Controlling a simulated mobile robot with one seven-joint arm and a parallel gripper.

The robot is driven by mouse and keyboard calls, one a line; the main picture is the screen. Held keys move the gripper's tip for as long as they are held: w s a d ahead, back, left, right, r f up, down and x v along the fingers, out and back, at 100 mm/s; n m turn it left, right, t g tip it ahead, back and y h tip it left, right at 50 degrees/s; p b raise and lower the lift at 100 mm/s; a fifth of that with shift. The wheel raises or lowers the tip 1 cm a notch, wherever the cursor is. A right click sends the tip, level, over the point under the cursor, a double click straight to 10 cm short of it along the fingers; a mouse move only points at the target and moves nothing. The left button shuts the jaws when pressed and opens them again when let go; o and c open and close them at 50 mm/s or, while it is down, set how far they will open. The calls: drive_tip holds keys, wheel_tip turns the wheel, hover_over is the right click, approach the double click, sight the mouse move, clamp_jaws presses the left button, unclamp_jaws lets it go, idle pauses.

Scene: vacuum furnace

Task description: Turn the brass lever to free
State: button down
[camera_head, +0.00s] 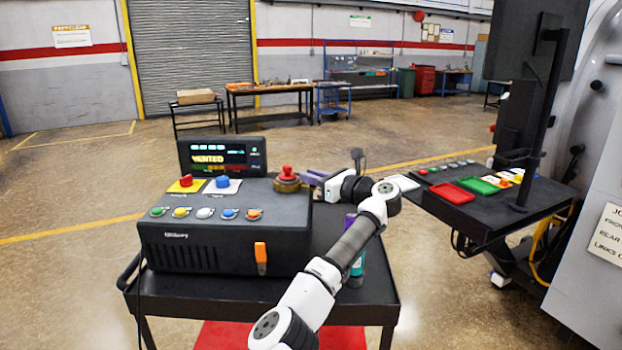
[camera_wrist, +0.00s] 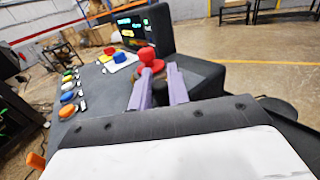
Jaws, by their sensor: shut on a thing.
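A brass-coloured round fitting (camera_head: 287,184) with a red knob (camera_head: 286,171) on top stands at the back right of the black control box. My gripper (camera_head: 313,178) reaches in from the right with its purple fingers at the fitting's right side. In the wrist view the fingers (camera_wrist: 160,75) point at the fitting, with the red knob (camera_wrist: 147,54) just beyond their tips. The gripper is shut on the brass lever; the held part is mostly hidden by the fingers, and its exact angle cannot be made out.
The control box (camera_head: 215,228) carries coloured buttons, an orange front lever (camera_head: 260,256) and a screen (camera_head: 222,155) reading "VENTED". A purple-and-teal bottle (camera_head: 356,262) stands right of the box, partly behind my arm. A side table (camera_head: 470,218) with coloured trays is to the right.

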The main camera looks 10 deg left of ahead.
drive_tip(key=shift+w+g, duration=0.15)
drive_tip(key=shift+g, duration=0.15)
idle(0.4)
drive_tip(key=c, duration=1.4)
unclamp_jaws()
drive_tip(key=shift+d, duration=0.1)
drive_tip(key=b+v, duration=0.5)
drive_tip(key=v, duration=0.8)
drive_tip(key=shift+d+f, duration=0.15)
drive_tip(key=shift+d, duration=0.2)
